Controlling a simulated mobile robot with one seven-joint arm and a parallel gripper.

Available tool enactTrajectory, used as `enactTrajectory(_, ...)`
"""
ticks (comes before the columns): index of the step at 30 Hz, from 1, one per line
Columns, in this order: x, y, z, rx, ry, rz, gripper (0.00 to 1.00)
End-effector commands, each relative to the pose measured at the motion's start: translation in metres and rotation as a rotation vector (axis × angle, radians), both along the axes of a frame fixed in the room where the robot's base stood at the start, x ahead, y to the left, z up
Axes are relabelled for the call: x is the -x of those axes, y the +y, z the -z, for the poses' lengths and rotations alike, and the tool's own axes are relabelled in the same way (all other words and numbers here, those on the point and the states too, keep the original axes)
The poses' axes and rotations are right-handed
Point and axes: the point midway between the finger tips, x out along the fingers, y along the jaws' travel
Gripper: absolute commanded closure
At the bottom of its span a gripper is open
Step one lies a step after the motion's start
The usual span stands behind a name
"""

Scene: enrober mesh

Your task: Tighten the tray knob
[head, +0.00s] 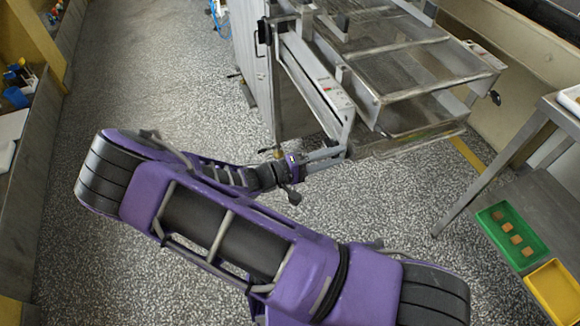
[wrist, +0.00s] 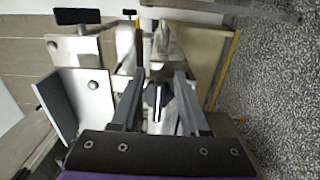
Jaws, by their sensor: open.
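My gripper (head: 328,155) reaches to the near lower corner of the steel enrober machine (head: 340,88). In the wrist view my gripper (wrist: 159,76) is open, with one grey finger on each side. A small dark knob with a pale stripe (wrist: 157,95), likely the tray knob, shows between the fingers. Gaps appear on both sides of it; whether either finger touches it is unclear. In the head view this knob is hidden at my gripper. The machine's tray (head: 420,115) sticks out low at the right, and another black knob (head: 495,98) sits at its far right corner.
Steel plates and brackets (wrist: 85,100) stand close on the left in the wrist view. Speckled floor (head: 150,90) is open left of the machine. A steel table (head: 545,190) at the right holds a green tray (head: 490,218) with several brown pieces and a yellow tray (head: 549,292).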

Motion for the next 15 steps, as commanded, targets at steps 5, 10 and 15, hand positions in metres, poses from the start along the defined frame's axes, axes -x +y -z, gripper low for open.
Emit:
enactTrajectory(5,0.009,0.03,0.0,-0.004,0.001,-0.005,0.55)
enactTrajectory(10,0.022,0.071,0.0,-0.005,0.001,-0.006,0.55)
enactTrajectory(15,0.035,0.11,0.0,-0.005,0.002,-0.005,0.55)
